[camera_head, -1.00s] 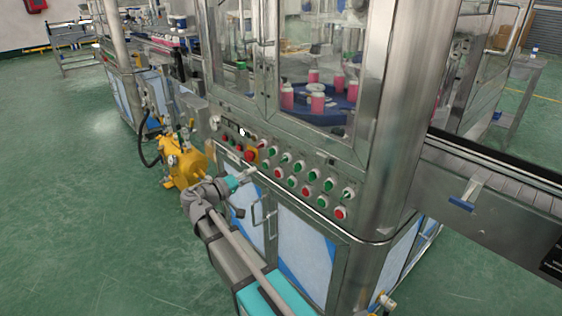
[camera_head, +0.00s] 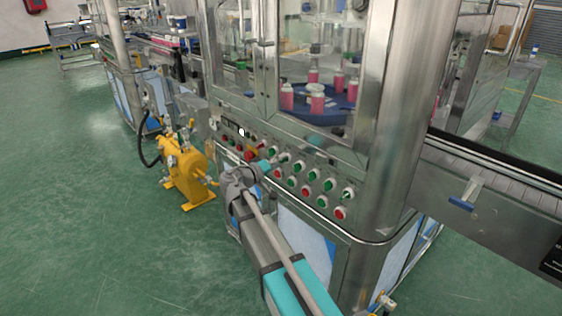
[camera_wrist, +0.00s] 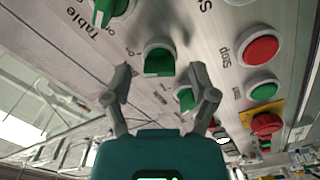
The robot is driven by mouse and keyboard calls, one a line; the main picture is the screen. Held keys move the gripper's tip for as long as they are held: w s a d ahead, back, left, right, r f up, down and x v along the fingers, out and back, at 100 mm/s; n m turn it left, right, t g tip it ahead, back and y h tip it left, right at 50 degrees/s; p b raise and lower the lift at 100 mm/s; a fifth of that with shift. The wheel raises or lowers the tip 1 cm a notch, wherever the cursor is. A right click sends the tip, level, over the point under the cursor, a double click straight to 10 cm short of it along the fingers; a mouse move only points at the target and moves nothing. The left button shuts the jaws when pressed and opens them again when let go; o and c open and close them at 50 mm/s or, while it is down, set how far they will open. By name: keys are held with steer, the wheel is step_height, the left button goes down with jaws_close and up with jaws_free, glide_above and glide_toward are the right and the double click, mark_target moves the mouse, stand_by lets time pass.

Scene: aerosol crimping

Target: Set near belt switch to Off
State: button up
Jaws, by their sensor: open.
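The control panel (camera_head: 300,172) on the machine's front carries rows of green and red controls. In the wrist view my gripper (camera_wrist: 160,75) is open and empty, its two fingers pointing at the panel. A green rotary switch (camera_wrist: 158,61) in a white ring shows between the fingertips, apparently without contact. Another green switch (camera_wrist: 112,8) sits at the top left by the word "Table", and a smaller green control (camera_wrist: 185,98) is partly behind the right finger. I cannot read which switch is the near belt one. In the head view my gripper (camera_head: 281,160) is close to the panel and hides some controls.
A red "Stop" button (camera_wrist: 261,50) and a green button (camera_wrist: 264,91) lie to the right. A red emergency stop on a yellow plate (camera_wrist: 265,122) is lower right. A yellow machine unit (camera_head: 186,175) stands left of my arm. Green floor (camera_head: 80,200) is clear further left.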

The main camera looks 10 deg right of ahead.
steer(key=shift+w+d, duration=0.2)
steer(key=shift+d, duration=0.2)
jaws_close()
